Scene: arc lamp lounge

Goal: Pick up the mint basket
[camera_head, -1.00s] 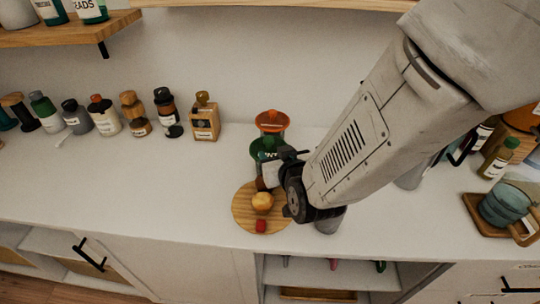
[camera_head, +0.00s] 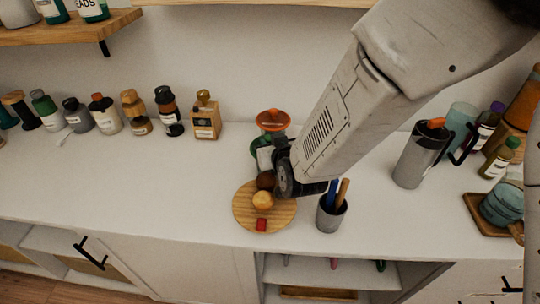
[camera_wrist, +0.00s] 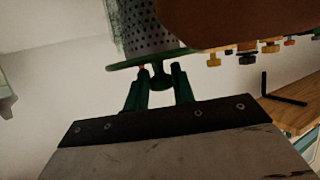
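In the wrist view, a grey perforated cylinder (camera_wrist: 150,35) with a green rim and a short green stem hangs at the top, cut off by the frame; it may be the mint basket, but I cannot tell for sure. My gripper (camera_wrist: 160,72) has two dark green-looking fingers, apart, with the stem seen between them and gaps showing beside it. In the head view my gripper (camera_head: 277,168) is by the round wooden board, mostly hidden by my arm. A green item (camera_head: 257,144) with an orange top (camera_head: 272,120) stands behind it, partly covered. No basket is clearly recognisable there.
The round board (camera_head: 245,210) carries a tan ball (camera_head: 263,200), a brown ball (camera_head: 266,181) and a red piece (camera_head: 262,225). A grey cup with tools (camera_head: 330,216) and a grey jug (camera_head: 416,155) stand right. Several bottles line the left. The front left counter is clear.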

